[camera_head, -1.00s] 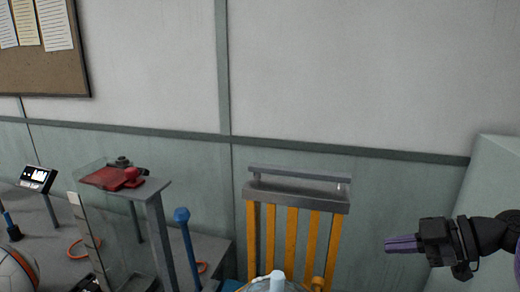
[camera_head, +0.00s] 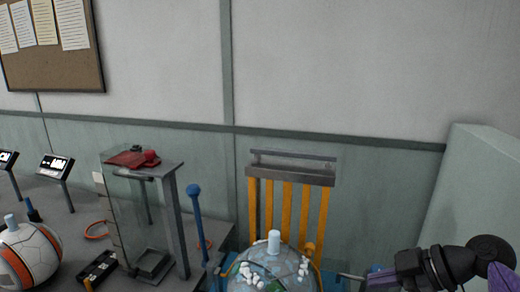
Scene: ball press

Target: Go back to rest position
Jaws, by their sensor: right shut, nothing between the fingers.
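My right gripper (camera_head: 380,279) is at the lower right of the head view, its purple fingers pointing left. It is shut, with nothing between the fingers. My left gripper is not in view. The press stand (camera_head: 174,217), with clear panels and a red part (camera_head: 128,158) on top, is at the left of the picture. A blue lever (camera_head: 196,215) stands upright beside it.
A white and orange ball (camera_head: 35,258) sits at the lower left. Small screens on posts (camera_head: 55,168) stand behind it. An orange slatted rack (camera_head: 286,215) with a grey top stands behind the domed ball. A pale block (camera_head: 470,195) rises at the right.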

